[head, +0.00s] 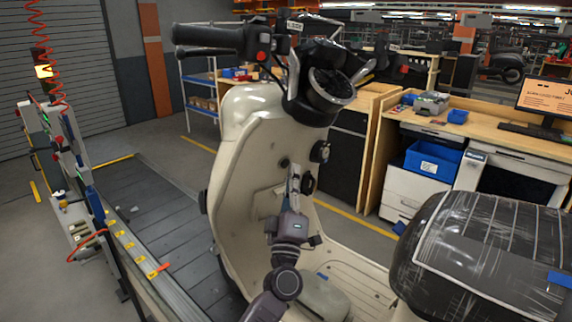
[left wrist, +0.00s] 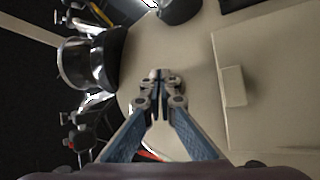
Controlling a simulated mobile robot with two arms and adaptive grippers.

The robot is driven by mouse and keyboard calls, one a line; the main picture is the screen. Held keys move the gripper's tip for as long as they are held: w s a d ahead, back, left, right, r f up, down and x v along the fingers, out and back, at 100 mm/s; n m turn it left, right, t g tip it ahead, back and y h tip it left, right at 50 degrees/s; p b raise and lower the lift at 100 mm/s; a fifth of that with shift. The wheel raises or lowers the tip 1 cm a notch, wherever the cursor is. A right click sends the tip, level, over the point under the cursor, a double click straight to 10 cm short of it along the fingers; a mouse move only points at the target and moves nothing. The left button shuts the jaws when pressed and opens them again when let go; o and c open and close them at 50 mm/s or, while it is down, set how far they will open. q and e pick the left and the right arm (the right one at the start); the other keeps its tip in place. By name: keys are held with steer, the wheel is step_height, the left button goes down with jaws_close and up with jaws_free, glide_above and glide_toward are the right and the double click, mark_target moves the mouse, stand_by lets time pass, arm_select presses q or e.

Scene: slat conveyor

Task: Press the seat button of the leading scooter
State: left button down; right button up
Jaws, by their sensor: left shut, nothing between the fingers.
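The leading scooter (head: 245,135) is cream, with black handlebars and a dark seat (head: 480,250) under clear plastic wrap. My left gripper (head: 294,172) is shut and empty in front of the inner face of its leg shield. A round black knob-like fitting (head: 320,152) is on that panel, up and right of the fingertips. In the left wrist view the shut fingertips (left wrist: 157,76) point at the cream panel; contact cannot be told. A dark cylindrical fitting (left wrist: 90,62) is left of them there. I cannot tell which fitting is the seat button. My right gripper is not in view.
A post with lights and a red coiled hose (head: 40,55) is at the left. Workbenches with blue bins (head: 432,160) and a monitor (head: 548,98) are behind at right.

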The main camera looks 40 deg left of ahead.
arm_select(q)
steer(key=shift+a, duration=0.2)
steer(key=shift+w+a+r, duration=0.15)
steer(key=shift+a+r, duration=0.05)
steer(key=shift+a, duration=0.3)
stand_by(0.7)
steer(key=shift+d, duration=0.1)
steer(key=shift+s+d+f, duration=0.15)
steer(key=shift+d, duration=0.25)
steer(key=shift+s+d+f, duration=0.1)
steer(key=shift+d, duration=0.25)
steer(key=shift+d, duration=0.15)
steer(key=d, duration=0.3)
steer(key=s+d+f, duration=0.1)
steer(key=shift+s+d+p, duration=0.1)
steer(key=shift+d+p, duration=0.15)
steer(key=shift+p, duration=0.1)
stand_by(0.4)
